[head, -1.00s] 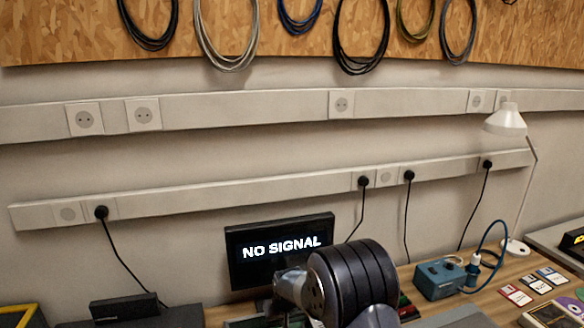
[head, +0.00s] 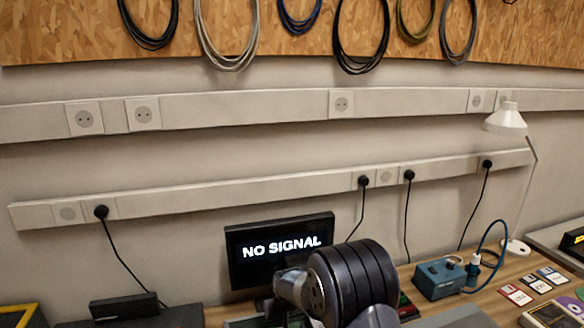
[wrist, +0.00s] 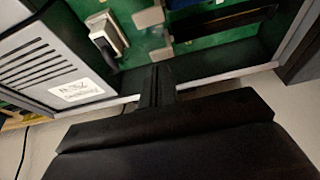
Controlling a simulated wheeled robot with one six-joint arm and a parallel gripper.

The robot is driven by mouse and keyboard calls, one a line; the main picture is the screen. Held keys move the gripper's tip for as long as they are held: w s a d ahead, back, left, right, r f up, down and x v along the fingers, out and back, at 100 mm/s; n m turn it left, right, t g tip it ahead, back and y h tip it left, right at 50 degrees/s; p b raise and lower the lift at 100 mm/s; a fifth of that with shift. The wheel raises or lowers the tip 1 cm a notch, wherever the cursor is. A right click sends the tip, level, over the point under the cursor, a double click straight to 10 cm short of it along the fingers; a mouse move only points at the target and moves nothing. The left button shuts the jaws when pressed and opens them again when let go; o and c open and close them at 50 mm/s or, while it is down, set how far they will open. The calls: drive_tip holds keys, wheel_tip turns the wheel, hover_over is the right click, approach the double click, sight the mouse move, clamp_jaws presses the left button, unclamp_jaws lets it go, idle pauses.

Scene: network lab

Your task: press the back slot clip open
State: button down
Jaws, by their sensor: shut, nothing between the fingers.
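In the wrist view an open grey case (wrist: 45,65) holds a green circuit board (wrist: 140,48). A long dark slot (wrist: 222,24) lies across the board at upper right. A pale tab (wrist: 150,18) is near the slot's left end; I cannot tell whether it is the back slot clip, or whether any clip is open. My gripper (wrist: 156,76) is shut and empty, its dark fingers reaching over the near edge of the case, below the slot in the picture. Contact with anything is unclear. In the head view my arm hides the gripper and most of the case.
The case's vented side panel is at left. In the head view a NO SIGNAL monitor (head: 280,246) stands behind, and a blue box (head: 438,279) sits right.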

drive_tip(key=shift+f+b, duration=0.65)
drive_tip(key=shift+f, duration=0.2)
drive_tip(key=shift+r, duration=0.15)
wheel_tip(320, 180, up, 8)
drive_tip(key=p, duration=0.4)
idle(0.3)
drive_tip(key=shift+f, duration=0.2)
drive_tip(key=shift+f+b, duration=1.9)
drive_tip(key=shift+f, duration=1.95)
drive_tip(key=shift+s, duration=0.1)
